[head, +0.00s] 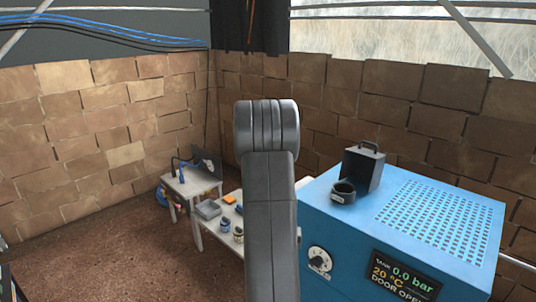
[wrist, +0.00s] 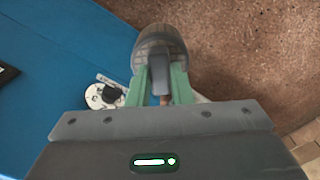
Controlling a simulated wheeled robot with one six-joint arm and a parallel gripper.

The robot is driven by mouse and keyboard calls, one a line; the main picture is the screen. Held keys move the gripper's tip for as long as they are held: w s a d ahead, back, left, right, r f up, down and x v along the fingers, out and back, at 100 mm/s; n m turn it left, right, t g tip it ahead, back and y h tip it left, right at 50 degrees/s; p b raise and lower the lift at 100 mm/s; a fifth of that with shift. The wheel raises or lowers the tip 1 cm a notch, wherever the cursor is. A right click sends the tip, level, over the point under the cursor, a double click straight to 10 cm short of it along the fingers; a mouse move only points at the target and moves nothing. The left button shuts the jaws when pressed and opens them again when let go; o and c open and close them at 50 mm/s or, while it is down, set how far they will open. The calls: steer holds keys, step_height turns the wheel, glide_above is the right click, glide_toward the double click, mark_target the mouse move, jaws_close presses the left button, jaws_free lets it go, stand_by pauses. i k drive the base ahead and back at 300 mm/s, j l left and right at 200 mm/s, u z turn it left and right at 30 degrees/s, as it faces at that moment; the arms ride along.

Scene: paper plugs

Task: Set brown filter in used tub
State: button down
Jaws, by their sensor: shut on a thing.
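In the wrist view my gripper (wrist: 160,85) has two green fingers, shut on a brownish-grey rounded thing (wrist: 158,38). A dark grey piece (wrist: 159,72) sits between the fingers, in front of it. I take the held thing to be the brown filter, but its shape is partly hidden. It is held in the air, off the side of the blue machine. In the head view my arm hides the gripper and what it holds.
The blue machine (head: 330,225) fills the right, with a dial (head: 319,260) and a display (head: 404,276). A black box with a handle (head: 363,167) stands on top. White tables hold small cups (head: 224,225), an orange item (head: 229,199) and a grey box (head: 208,209). Brown floor is open at left.

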mark_target(208, 209)
steer(key=i+j, duration=0.4)
steer(key=i+j+u, duration=0.1)
steer(key=i+j, duration=0.3)
steer(key=i, duration=0.2)
steer(key=i+j, duration=0.35)
steer(key=i, duration=0.15)
steer(key=i+j+u, duration=0.1)
steer(key=i+j, duration=0.25)
steer(key=i, duration=0.15)
steer(key=i+j, duration=0.3)
steer(key=i, duration=0.2)
steer(key=i+j+u, duration=0.1)
steer(key=i+j, duration=0.25)
steer(key=i, duration=0.15)
steer(key=i+j+u, duration=0.1)
steer(key=i+j, duration=0.15)
steer(key=i, duration=0.3)
